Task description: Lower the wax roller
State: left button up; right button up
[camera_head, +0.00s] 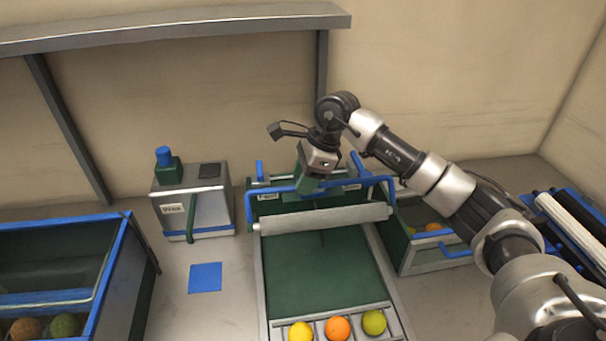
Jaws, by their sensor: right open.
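The wax roller, a pale horizontal cylinder (325,219), spans the green-bedded conveyor (320,272). A blue bar handle (275,189) runs above and behind it. My right gripper (308,186) is at the blue handle, pointing down near its middle. It is open, and its fingertips overlap the handle in this view. I cannot tell whether the fingers straddle the bar or touch it. Part of the handle is hidden behind the gripper. My left gripper is not in view.
A yellow orange (300,332), an orange one (338,328) and a green one (374,322) lie in slots at the near end. A wax machine (208,209) stands left. A blue-rimmed bin (129,245) is far left, another bin (432,262) right. A shelf (180,29) crosses above.

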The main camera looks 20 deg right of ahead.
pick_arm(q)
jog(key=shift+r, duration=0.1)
pick_arm(e)
jog(key=shift+s+a+f, duration=0.1)
jog(key=shift+f, duration=0.15)
grip_shut()
